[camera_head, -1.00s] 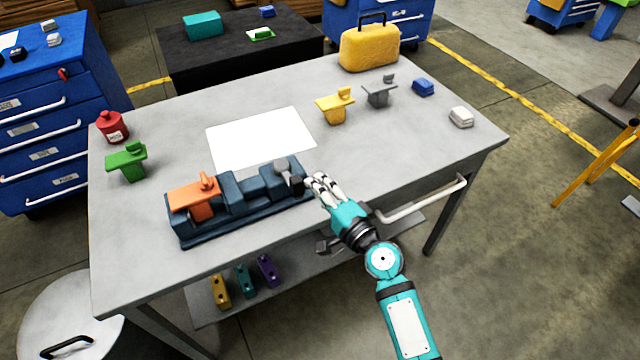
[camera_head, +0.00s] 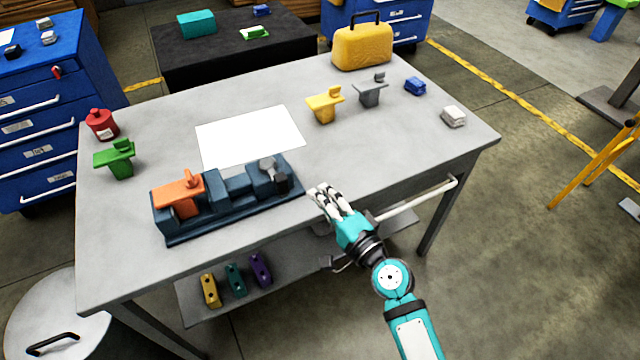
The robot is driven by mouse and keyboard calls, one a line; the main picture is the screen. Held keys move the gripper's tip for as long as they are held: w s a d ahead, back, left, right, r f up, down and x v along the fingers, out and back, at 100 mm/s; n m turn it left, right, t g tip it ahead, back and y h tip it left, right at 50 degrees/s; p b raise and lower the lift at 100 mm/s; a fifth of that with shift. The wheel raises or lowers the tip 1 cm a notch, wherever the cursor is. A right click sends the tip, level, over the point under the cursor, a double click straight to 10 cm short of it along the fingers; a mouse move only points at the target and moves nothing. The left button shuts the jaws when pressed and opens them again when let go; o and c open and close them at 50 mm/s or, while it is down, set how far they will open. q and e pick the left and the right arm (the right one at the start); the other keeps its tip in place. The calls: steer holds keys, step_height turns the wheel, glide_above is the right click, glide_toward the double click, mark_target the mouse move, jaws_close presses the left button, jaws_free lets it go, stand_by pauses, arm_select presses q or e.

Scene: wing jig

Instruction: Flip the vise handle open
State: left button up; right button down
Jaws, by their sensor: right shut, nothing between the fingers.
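The dark blue vise (camera_head: 228,212) lies on the grey table near its front edge. An orange piece (camera_head: 178,195) sits in its left end. The dark grey vise handle (camera_head: 274,174) is at the right end of the vise and looks tilted; its exact position is hard to make out. My right gripper (camera_head: 317,192) is shut and empty. It is just right of the vise's right end, apart from the handle, with its fingers pointing up and left. My left gripper is not in view.
A white sheet (camera_head: 249,137) lies behind the vise. A green piece (camera_head: 116,158) and red can (camera_head: 101,124) stand at the left. Yellow (camera_head: 324,106) and grey (camera_head: 370,92) pieces stand at the back right. The table between them and my gripper is clear.

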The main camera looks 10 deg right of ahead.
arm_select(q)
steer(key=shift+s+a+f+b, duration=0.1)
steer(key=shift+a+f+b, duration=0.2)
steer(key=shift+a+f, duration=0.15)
arm_select(e)
steer(key=shift+s+d, duration=0.1)
steer(key=shift+s, duration=2.35)
